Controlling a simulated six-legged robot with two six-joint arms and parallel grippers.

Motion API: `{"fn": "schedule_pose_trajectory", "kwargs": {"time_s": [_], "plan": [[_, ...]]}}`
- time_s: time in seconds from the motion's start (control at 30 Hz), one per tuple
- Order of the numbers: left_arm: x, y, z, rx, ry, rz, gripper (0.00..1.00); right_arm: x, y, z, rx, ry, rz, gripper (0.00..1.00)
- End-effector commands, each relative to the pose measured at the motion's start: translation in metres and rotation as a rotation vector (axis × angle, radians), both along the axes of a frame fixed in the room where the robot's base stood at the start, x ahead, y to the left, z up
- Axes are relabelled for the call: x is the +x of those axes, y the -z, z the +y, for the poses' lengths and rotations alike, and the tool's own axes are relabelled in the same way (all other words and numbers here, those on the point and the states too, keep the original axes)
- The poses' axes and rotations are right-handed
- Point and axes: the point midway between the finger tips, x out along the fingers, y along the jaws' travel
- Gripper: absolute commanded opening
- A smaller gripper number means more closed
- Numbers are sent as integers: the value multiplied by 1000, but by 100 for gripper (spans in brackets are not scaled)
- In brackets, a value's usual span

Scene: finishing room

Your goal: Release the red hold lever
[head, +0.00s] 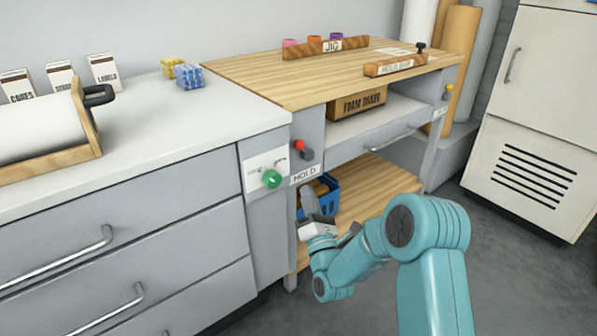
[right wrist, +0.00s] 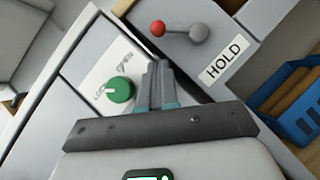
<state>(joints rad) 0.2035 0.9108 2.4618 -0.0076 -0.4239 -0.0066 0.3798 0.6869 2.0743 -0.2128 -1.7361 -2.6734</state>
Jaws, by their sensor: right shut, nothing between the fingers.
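The red hold lever (head: 299,144) is on the grey end panel of the wooden-topped bench, above the white HOLD label (head: 304,174). It has a red knob and a dark arm that slants down to the right. In the right wrist view the red knob (right wrist: 158,28) is left of its grey pivot (right wrist: 199,33), with the HOLD label (right wrist: 223,60) to the lower right. My right gripper (head: 307,191) is shut and empty, below the label and apart from the lever. In the right wrist view its fingertips (right wrist: 160,66) point towards the lever. My left gripper is out of view.
A green knob (head: 271,179) on a white plate is just left of the lever, close to my fingers. A blue basket (head: 321,200) sits on the lower shelf behind my gripper. Drawer handles (head: 85,250) stick out at left.

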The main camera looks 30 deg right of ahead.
Motion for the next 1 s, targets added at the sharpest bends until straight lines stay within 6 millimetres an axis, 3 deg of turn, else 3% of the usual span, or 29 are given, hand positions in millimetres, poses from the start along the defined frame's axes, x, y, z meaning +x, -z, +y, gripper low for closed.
{"fn": "schedule_pose_trajectory", "kwargs": {"time_s": [0.27, 0.7, 1.0], "plan": [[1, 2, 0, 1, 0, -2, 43, 7, -3, -2, 2, -3, 1, 0], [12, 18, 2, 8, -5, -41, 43, 71, -34, -23, 4, -3, 0, 0], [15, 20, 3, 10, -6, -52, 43, 86, -43, -28, 6, -3, 4, 0]]}}
